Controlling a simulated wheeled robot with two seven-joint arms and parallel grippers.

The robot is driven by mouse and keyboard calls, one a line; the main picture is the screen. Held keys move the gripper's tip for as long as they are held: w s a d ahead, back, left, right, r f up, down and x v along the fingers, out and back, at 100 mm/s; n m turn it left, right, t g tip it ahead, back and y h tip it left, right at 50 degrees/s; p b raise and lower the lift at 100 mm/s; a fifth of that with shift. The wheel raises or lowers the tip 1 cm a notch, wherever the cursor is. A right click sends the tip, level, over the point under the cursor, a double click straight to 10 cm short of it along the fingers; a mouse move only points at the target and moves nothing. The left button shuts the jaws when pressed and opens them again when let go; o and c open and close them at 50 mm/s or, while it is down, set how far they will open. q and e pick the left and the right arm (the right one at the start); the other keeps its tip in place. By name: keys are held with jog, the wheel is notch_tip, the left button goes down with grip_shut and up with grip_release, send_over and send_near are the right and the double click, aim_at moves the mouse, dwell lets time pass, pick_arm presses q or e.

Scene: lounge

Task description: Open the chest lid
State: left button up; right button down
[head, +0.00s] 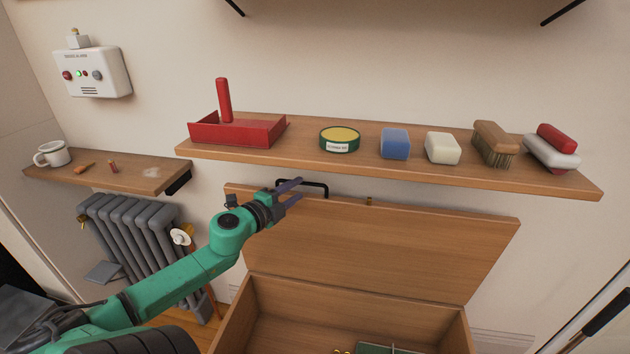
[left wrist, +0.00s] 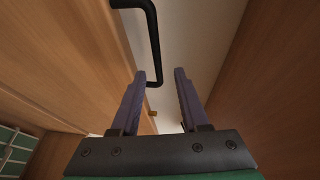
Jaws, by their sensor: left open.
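The wooden chest (head: 245,315) stands below the wall shelf. Its lid (head: 380,245) is swung up and leans back towards the wall, so the inside of the chest shows. A black bar handle (head: 316,184) is at the lid's upper edge; it also shows in the left wrist view (left wrist: 153,40). My left gripper (head: 299,190) is at the lid's top edge by the handle. Its purple fingers (left wrist: 158,76) are open, with nothing between them, and the handle is just beyond the tips. My right gripper is in neither view.
A wooden shelf (head: 280,155) runs close above the lid, holding a red tray (head: 235,132), a round tin (head: 340,140), blocks and brushes. A grey radiator (head: 140,235) and a lower shelf (head: 130,178) with a mug (head: 52,154) are at left.

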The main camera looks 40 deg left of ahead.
aim_at(310, 184)
pick_arm(q)
jog(key=w, duration=0.2)
jog(key=w+f+b, duration=0.1)
jog(key=w, duration=0.1)
jog(key=w+a, duration=0.1)
jog(key=w, duration=0.1)
jog(key=shift+w+f+b, duration=0.15)
jog(key=shift+w+b, duration=0.15)
jog(key=shift+w, duration=1.25)
jog(key=shift+s, duration=0.1)
grip_shut()
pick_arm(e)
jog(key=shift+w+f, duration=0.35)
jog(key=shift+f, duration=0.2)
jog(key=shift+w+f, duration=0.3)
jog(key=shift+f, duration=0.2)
pick_arm(q)
jog(key=shift+d+f, duration=0.1)
